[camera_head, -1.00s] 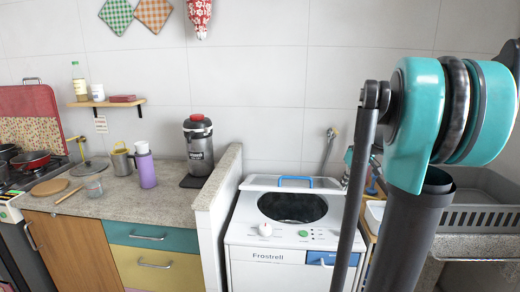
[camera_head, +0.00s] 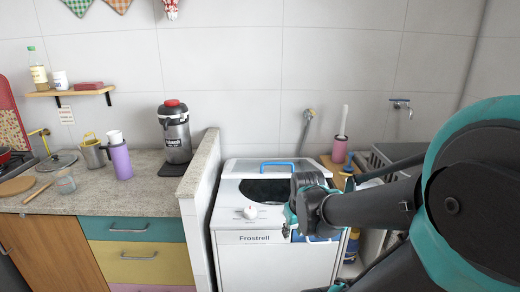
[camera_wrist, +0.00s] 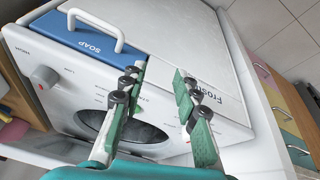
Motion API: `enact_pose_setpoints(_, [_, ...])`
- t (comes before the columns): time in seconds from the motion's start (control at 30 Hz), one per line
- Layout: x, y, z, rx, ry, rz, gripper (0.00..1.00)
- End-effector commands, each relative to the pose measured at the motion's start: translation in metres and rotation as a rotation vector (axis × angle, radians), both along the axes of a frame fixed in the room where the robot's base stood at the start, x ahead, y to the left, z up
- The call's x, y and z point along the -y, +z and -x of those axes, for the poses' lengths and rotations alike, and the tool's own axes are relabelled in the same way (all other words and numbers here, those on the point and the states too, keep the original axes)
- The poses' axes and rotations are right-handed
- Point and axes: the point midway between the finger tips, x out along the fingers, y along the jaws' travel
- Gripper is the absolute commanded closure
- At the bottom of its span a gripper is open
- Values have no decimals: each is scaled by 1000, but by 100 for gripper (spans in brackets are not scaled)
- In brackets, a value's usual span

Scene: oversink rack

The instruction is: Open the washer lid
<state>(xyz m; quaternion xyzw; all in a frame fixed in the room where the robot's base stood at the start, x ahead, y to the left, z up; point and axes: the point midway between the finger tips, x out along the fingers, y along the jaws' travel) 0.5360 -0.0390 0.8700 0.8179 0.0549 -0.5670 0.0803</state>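The white washer (camera_head: 262,262) stands right of the counter and also shows in the wrist view (camera_wrist: 175,28). Its round dark opening (camera_head: 258,190) shows uncovered in its top, partly hidden by my gripper. The white lid (camera_head: 238,168), with a blue handle (camera_head: 278,163), is behind the opening and looks raised and tilted back; its exact angle is unclear. My gripper (camera_head: 297,212) is at the washer's front right top edge, in front of the lid and apart from it. In the wrist view my gripper (camera_wrist: 158,80) is open and empty, its green fingers spread over the washer.
A white knob (camera_head: 250,212) is on the washer top; a blue soap drawer (camera_wrist: 98,42) is at its front. A low wall (camera_head: 203,160) borders it on the left. A pink brush holder (camera_head: 340,150) and grey rack (camera_head: 375,160) are to the right.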

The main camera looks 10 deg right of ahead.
Motion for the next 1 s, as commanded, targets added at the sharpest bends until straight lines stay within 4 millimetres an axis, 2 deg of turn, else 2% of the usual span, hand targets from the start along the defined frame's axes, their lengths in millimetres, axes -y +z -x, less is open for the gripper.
enact_pose_setpoints(0.03, [-2, 22, -23, -5, 77, 30, 68])
enact_pose_setpoints(0.1, [-3, 54, -51, -14, 205, 79, 68])
enact_pose_setpoints(0.3, [-10, 152, -118, -42, 573, 214, 68])
enact_pose_setpoints(0.5, [-18, 248, -158, -68, 922, 333, 68])
enact_pose_setpoints(0.6, [-21, 284, -168, -76, 1055, 376, 68])
enact_pose_setpoints(0.7, [-23, 307, -172, -83, 1146, 404, 68])
enact_pose_setpoints(0.8, [-24, 318, -174, -86, 1194, 419, 68])
enact_pose_setpoints(0.9, [-24, 318, -176, -87, 1209, 424, 68])
enact_pose_setpoints(1.0, [-23, 308, -179, -87, 1208, 424, 68])
